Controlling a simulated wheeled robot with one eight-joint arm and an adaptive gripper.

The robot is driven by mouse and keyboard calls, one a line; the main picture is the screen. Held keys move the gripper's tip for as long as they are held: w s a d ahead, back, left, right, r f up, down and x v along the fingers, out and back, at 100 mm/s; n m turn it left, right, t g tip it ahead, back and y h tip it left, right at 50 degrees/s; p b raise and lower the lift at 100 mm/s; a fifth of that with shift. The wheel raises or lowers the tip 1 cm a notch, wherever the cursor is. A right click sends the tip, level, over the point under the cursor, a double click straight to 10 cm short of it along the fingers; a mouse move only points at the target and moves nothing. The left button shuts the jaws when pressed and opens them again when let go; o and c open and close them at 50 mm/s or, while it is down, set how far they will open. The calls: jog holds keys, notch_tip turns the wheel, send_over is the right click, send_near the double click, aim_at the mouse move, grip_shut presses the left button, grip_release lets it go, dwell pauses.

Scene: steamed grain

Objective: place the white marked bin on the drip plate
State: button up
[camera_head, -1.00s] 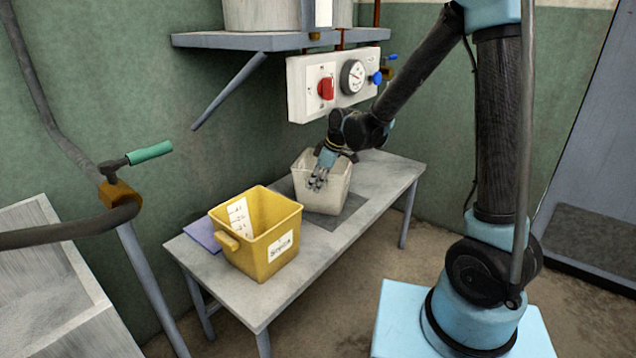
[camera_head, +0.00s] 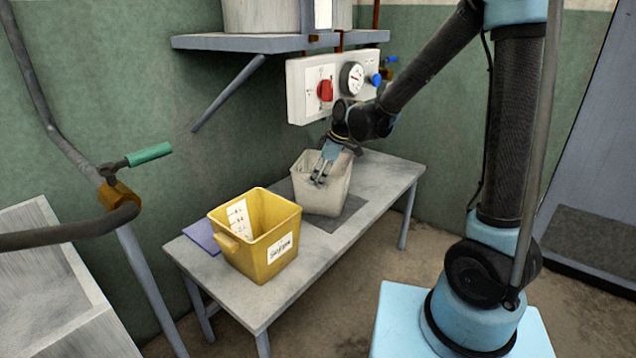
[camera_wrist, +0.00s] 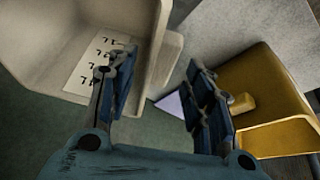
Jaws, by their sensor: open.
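The white bin (camera_head: 316,201) stands upright on the grey table, with a dark grey flat patch (camera_head: 350,212), which looks like the drip plate, beside and perhaps partly under it. My gripper (camera_head: 320,180) is open at the bin's mouth, its fingers overlapping the bin in the head view. In the wrist view my gripper (camera_wrist: 165,85) has the white bin's wall and rim (camera_wrist: 162,48) near and between its spread fingers. The left finger overlaps the bin's marked inner label (camera_wrist: 90,68); the other finger appears outside the wall. Exact contact cannot be told.
A yellow bin (camera_head: 245,262) with labels stands on the table's left part, next to a purple flat sheet (camera_head: 202,236). A shelf (camera_head: 275,40) and a control box with red knob (camera_head: 310,95) are above the table. A pipe with a green handle (camera_head: 150,153) is at left.

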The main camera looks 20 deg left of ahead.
jog(key=w+v, duration=0.1)
jog(key=v, duration=0.7)
jog(key=s+d+r+m+t+h, duration=0.15)
jog(key=d+m, duration=0.25)
jog(key=d, duration=0.8)
jog(key=s+d+m+h, duration=0.1)
jog(key=s+d+m, duration=0.25)
jog(key=d, duration=0.75)
jog(key=s+d+f+m+h, duration=0.1)
jog(key=s+d+f+m, duration=0.3)
jog(key=s+d, duration=0.3)
jog(key=s+d+f+m+h, duration=0.1)
jog(key=s+d+f+m, duration=0.3)
jog(key=d, duration=0.7)
jog(key=s+m, duration=0.2)
jog(key=s, duration=0.1)
jog(key=shift+d, duration=0.2)
jog(key=shift+s+m, duration=0.1)
jog(key=shift+m, duration=0.15)
jog(key=shift+w+f, duration=0.25)
jog(key=shift+w, duration=0.2)
